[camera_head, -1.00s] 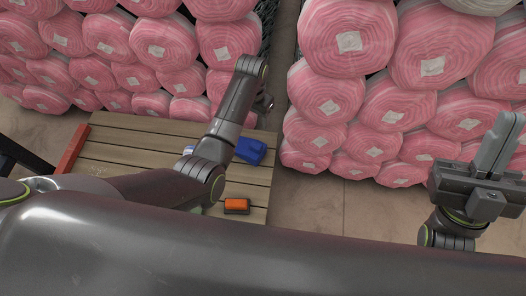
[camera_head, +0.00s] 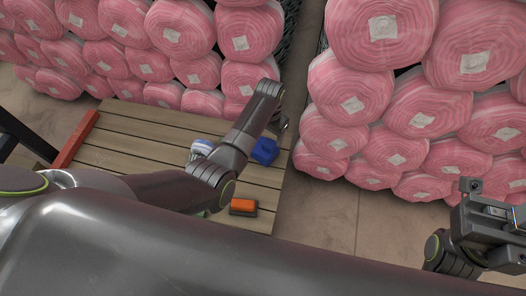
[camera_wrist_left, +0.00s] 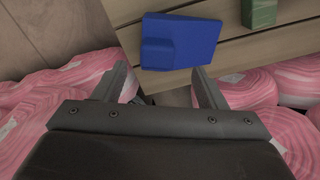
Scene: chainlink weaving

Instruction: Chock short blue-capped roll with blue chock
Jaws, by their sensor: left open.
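The blue chock (camera_head: 265,151) lies on the slatted wooden platform (camera_head: 130,138), right of my left forearm. In the left wrist view the chock (camera_wrist_left: 180,42) is just beyond the fingertips, offset to the right. My left gripper (camera_wrist_left: 160,72) is open and empty; in the head view its end (camera_head: 283,125) is mostly hidden behind the wrist. A white roll end with a blue band (camera_head: 201,147), apparently the blue-capped roll, shows left of my forearm, which hides the rest. My right gripper (camera_head: 492,212) is at the right edge, partly cut off; its jaws are unclear.
An orange block on a dark base (camera_head: 243,206) sits at the platform's near edge. A red bar (camera_head: 75,139) lies along its left side. A green block (camera_wrist_left: 261,12) shows in the left wrist view. Stacks of pink rolls (camera_head: 350,95) stand behind, with bare floor (camera_head: 325,215) to the right.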

